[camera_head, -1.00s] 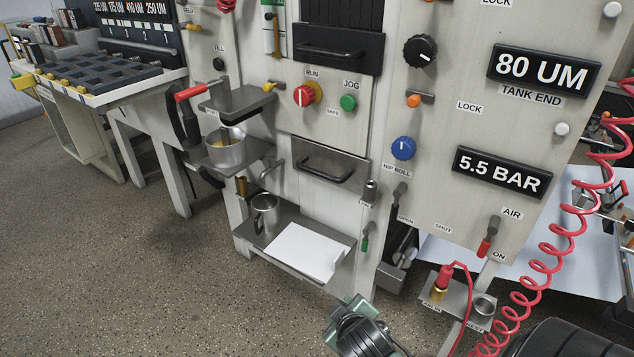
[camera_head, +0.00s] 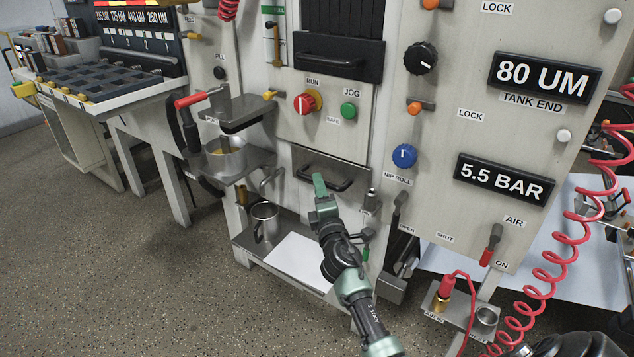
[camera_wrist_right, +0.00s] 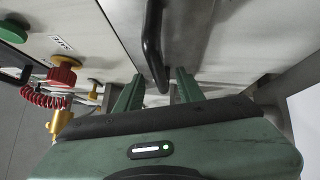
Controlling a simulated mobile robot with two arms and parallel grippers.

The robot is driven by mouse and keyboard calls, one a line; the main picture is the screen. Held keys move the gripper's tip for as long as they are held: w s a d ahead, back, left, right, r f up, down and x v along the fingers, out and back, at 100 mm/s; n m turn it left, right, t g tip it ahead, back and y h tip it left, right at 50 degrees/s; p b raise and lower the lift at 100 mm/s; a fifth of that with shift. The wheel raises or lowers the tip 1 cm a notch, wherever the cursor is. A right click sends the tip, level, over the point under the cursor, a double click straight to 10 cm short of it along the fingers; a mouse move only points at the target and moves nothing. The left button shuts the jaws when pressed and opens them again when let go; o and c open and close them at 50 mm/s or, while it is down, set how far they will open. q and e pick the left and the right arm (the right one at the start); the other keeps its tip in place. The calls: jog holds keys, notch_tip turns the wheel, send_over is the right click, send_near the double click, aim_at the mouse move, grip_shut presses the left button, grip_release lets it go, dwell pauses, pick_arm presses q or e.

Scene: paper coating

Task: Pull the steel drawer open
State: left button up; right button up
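The steel drawer (camera_head: 304,160) is a plain metal front with a black bar handle (camera_head: 338,187), set low in the machine face, and it looks shut. My right gripper (camera_head: 320,188) is at the handle, its green fingers partly covering it. In the right wrist view the gripper (camera_wrist_right: 158,88) has its two fingers apart, and the black handle (camera_wrist_right: 153,45) runs down to the gap between them. I cannot tell whether a finger touches it. My left gripper is not in view.
Below the drawer is a steel shelf with a metal mug (camera_head: 265,222) and a white sheet (camera_head: 298,260). Above are a red knob (camera_head: 304,103) and a green button (camera_head: 348,110). A blue knob (camera_head: 404,156) is to the right. Open floor lies at front left.

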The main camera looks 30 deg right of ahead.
jog(key=shift+x, duration=1.7)
grip_shut()
